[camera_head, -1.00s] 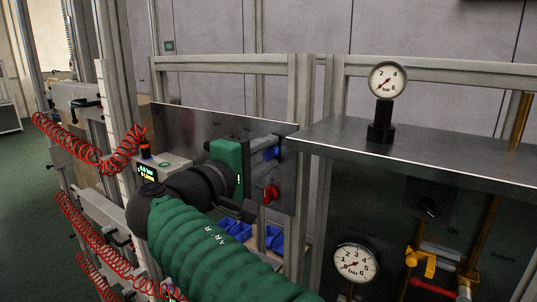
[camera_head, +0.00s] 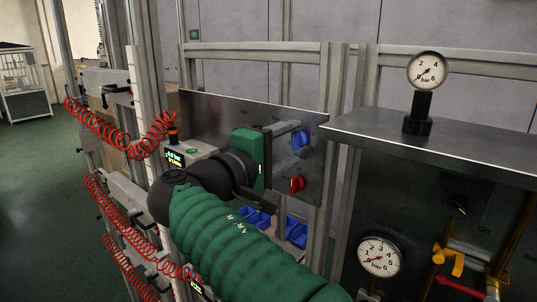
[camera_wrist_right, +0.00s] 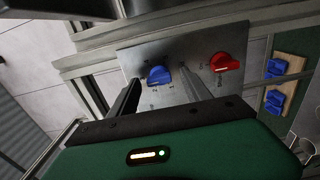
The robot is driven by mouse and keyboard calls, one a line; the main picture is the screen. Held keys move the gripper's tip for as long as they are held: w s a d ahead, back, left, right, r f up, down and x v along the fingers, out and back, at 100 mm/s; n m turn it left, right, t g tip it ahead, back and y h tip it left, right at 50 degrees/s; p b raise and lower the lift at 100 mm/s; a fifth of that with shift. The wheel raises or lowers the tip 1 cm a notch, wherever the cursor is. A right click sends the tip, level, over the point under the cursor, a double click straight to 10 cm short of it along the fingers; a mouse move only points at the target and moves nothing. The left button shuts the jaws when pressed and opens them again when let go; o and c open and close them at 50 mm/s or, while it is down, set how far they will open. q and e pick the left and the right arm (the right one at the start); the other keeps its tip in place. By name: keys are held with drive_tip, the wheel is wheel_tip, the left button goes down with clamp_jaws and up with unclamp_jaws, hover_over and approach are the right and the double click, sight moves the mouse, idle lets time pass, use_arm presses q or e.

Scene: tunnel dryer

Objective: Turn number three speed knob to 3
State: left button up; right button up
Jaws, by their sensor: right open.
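A blue knob (camera_head: 300,139) and a red knob (camera_head: 296,184) sit on a grey metal panel (camera_head: 215,108), the blue above the red in the head view. In the right wrist view the blue knob (camera_wrist_right: 158,76) shows between my open fingers, and the red knob (camera_wrist_right: 224,62) is right of them. The knobs' markings are too small to read, so I cannot tell which is number three. My right gripper (camera_head: 294,145) is open and empty before the panel; I cannot tell whether its fingers touch the blue knob. My left gripper is out of view.
Aluminium posts (camera_head: 334,150) frame the panel. A steel box with a gauge (camera_head: 428,71) on top and another gauge (camera_head: 379,257) stands at right. Red coiled hoses (camera_head: 115,140) hang at left. Blue bins (camera_head: 296,232) lie below the panel.

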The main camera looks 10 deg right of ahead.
drive_tip(key=v, duration=1.6)
drive_tip(key=shift+a+f+p, duration=0.2)
drive_tip(key=shift+a+p, duration=0.1)
